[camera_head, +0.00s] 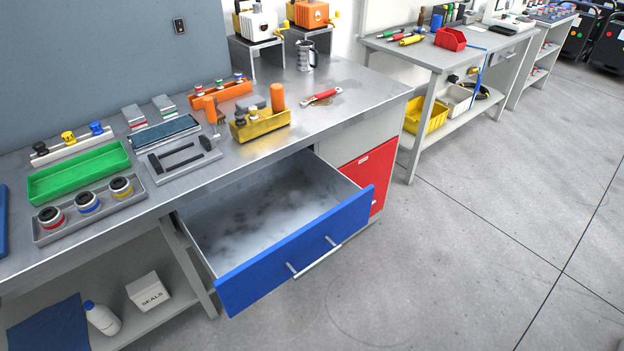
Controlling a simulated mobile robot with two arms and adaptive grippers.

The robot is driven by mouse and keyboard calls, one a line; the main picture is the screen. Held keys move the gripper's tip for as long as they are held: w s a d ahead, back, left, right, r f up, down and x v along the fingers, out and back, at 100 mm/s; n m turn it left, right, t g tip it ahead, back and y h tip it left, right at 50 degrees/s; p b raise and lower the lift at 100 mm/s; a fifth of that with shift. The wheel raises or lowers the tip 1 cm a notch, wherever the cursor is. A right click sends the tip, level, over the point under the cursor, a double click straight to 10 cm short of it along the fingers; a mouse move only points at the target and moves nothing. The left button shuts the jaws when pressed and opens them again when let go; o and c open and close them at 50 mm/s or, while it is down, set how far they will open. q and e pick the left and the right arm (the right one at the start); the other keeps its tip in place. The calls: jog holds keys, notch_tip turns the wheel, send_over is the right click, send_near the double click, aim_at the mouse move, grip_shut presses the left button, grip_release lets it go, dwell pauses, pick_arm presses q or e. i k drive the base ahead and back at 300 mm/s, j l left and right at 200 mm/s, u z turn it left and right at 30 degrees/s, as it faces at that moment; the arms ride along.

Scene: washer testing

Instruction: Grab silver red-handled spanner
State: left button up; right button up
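A spanner with a red handle and a silver end (321,97) lies on the metal workbench (349,84), toward its right side. Its red handle points up and to the right, and its silver end is at the lower left. Nothing covers it. Neither of my grippers shows in the head view.
A blue-fronted drawer (298,250) stands open and empty below the bench. A yellow tray (262,127) with an orange cylinder (277,97) stands left of the spanner, and a metal jug (306,56) behind it. The bench right of the spanner is clear. Open floor (480,230) lies at right.

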aim_at(329, 92)
jog(key=u, duration=0.5)
jog(key=i+l+u, duration=0.15)
jog(key=l+u, duration=0.15)
jog(key=i+l+u, duration=0.1)
jog(key=l+u, duration=0.25)
jog(key=l, duration=0.15)
jog(key=i+l+u, duration=0.1)
jog(key=l+u, duration=0.2)
jog(key=l, duration=0.1)
